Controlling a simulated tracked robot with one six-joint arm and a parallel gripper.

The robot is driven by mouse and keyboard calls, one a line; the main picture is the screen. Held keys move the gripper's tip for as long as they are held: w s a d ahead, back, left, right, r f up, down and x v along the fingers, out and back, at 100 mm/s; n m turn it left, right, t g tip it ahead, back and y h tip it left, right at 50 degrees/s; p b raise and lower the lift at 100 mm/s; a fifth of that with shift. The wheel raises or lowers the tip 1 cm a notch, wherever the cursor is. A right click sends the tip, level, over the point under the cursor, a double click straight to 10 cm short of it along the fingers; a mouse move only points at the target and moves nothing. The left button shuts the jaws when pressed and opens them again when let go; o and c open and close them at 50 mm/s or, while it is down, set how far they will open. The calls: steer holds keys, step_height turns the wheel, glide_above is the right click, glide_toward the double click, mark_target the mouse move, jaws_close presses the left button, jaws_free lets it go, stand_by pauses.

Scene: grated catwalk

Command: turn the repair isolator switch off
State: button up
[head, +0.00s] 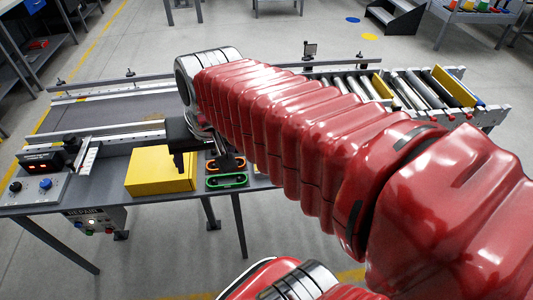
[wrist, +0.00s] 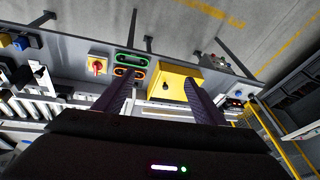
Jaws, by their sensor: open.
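A red rotary knob on a yellow plate, which looks like the isolator switch (wrist: 97,66), shows in the wrist view, left of my gripper (wrist: 160,81). Its label and exact setting cannot be read. In the head view my arm hides that part of the bench. My gripper (head: 180,155) is open and empty, with its two dark fingers spread over the yellow box (head: 160,171). The box also shows between the fingers in the wrist view (wrist: 174,83). My gripper is apart from the switch. A grey box marked REPAIR (head: 93,220) with small buttons hangs under the bench edge.
A green-rimmed slot (head: 226,181) and an orange-rimmed slot (head: 225,164) lie beside the yellow box; in the wrist view they sit between it and the switch. A control panel (head: 35,184) stands at the left. A roller conveyor (head: 400,90) runs to the right.

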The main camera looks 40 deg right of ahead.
steer(key=w+d+f+m+y, duration=0.1)
steer(key=d+f+m, duration=0.4)
steer(key=d, duration=0.5)
steer(key=w+d+f+m+g+y, duration=0.1)
steer(key=w+d+f+m, duration=0.3)
steer(key=d+m, duration=0.4)
steer(key=w+d+f+m+y, duration=0.1)
steer(key=d+f+m, duration=0.5)
steer(key=d, duration=0.8)
steer(key=shift+w+f+m+g+y, duration=0.15)
steer(key=shift+w+m+g+y, duration=0.25)
steer(key=shift+w, duration=0.5)
steer(key=x, duration=1.3)
steer(key=shift+w+f, duration=0.15)
steer(key=shift+f, duration=0.25)
steer(key=shift+c, duration=0.4)
